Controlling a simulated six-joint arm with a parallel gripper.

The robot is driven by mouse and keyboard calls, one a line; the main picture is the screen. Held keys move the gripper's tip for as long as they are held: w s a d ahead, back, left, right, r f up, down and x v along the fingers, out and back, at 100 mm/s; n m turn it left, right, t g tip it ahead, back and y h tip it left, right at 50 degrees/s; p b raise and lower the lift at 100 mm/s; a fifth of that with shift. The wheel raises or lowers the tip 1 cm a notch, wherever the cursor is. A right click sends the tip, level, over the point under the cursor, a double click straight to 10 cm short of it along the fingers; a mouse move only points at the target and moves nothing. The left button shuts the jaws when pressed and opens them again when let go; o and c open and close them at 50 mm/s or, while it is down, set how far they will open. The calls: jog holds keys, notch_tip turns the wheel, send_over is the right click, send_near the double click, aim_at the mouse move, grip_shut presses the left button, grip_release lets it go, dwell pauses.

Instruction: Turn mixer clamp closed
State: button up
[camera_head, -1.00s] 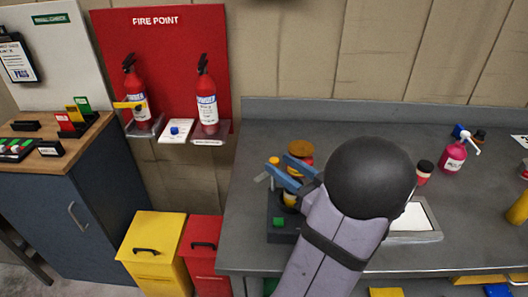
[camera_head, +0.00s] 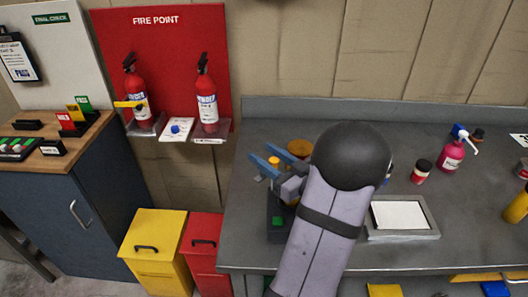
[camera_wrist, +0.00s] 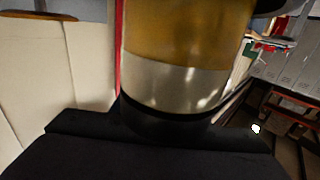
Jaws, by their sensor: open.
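The mixer (camera_head: 279,222) is a dark unit with a green button at the left end of the grey bench, partly hidden by my arm. A small orange-yellow knob (camera_head: 274,161), which looks like its clamp, stands at its back. An orange-topped container (camera_head: 300,147) is just right of the knob, partly covered. My gripper (camera_head: 264,153) is open, its blue fingers on either side of the knob in the head view; contact cannot be told. In the wrist view a large amber cylinder with a silver band (camera_wrist: 175,82) fills the middle, above a black surface.
A white-topped tray (camera_head: 402,235), a dark-lidded red jar (camera_head: 421,171) and a pink pump bottle (camera_head: 452,155) stand right of my arm. Yellow (camera_head: 153,263) and red (camera_head: 203,258) bins stand on the floor left of the bench.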

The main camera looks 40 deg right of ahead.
jog(key=shift+w, duration=0.4)
grip_shut()
